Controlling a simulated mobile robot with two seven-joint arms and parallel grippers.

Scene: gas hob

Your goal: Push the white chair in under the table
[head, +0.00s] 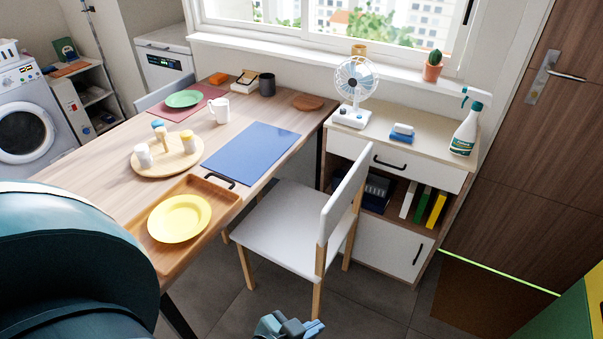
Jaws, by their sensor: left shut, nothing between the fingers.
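The white chair (283,222) stands upright on wooden legs at the right side of the wooden table (107,196). Its backrest (345,190) faces away from the table, toward the cabinet. The seat's left edge meets the table edge in the picture, and most of the seat shows outside the table. My left gripper (298,327) is at the bottom edge, shut and empty, below the chair in the picture and apart from it. My right gripper is not in view.
A wooden tray (219,197) with a yellow plate (179,218) sits at the table's near edge. A blue mat (251,152) lies beside it. A white cabinet (383,246) stands close behind the backrest. Dark floor (375,305) is clear in front of the cabinet.

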